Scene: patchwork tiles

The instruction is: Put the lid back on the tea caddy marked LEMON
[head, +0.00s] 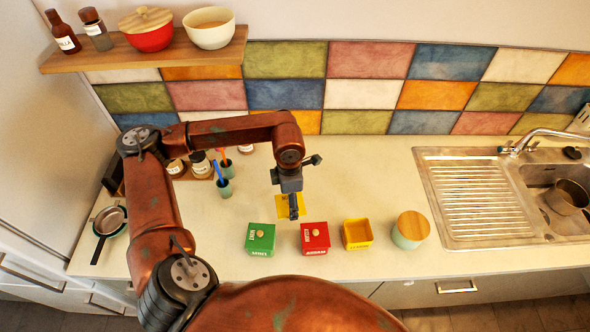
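A yellow caddy (357,234) stands open on the counter, its inside showing and its front lettering too small to read surely. A flat yellow piece (282,212), which looks like its lid, shows behind the fingers of my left gripper (293,212), up and left of the caddy. The fingers point down and cover part of it. I cannot tell whether they hold it or only hang above it. My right gripper is out of view.
A pale green pot with a wooden lid (410,229) stands just right of the yellow caddy. The sink (480,200) is farther right. Jars and cups with utensils (222,180) stand at the left back. The counter (370,180) behind the caddies is clear.

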